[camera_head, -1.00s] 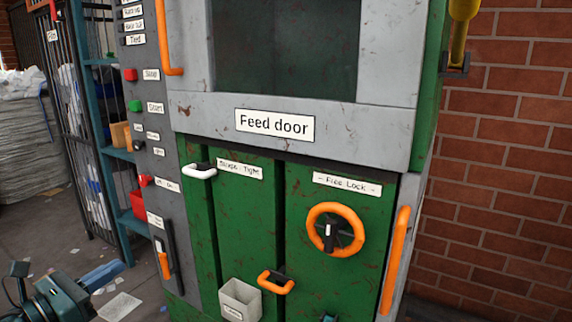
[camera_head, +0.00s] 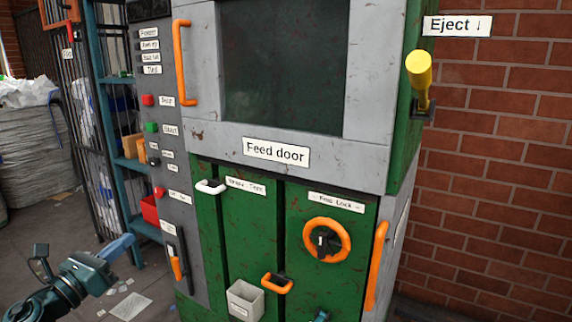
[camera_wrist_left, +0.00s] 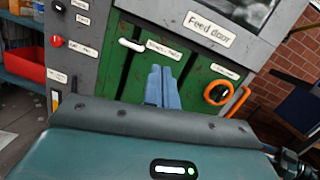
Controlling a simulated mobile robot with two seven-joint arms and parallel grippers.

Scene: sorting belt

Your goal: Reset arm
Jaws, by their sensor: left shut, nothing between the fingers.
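My left gripper (camera_head: 117,248) is at the lower left of the head view, in front of and left of the machine. Its blue fingers are together and hold nothing. The left wrist view shows the shut fingers (camera_wrist_left: 162,88) pointing toward the green lower panels of the machine, with a gap that I cannot judge. A small teal piece (camera_head: 322,315) shows at the bottom edge of the head view; it may be part of my right arm. No right gripper fingers are visible.
The machine has a feed door (camera_head: 276,152), an orange wheel (camera_head: 340,250), a white handle (camera_head: 209,187), an orange side handle (camera_head: 377,265) and a grey bin (camera_head: 245,299). A yellow eject lever (camera_head: 420,75) is at right. A shelf (camera_head: 124,170) with a red bin (camera_head: 150,210) stands left.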

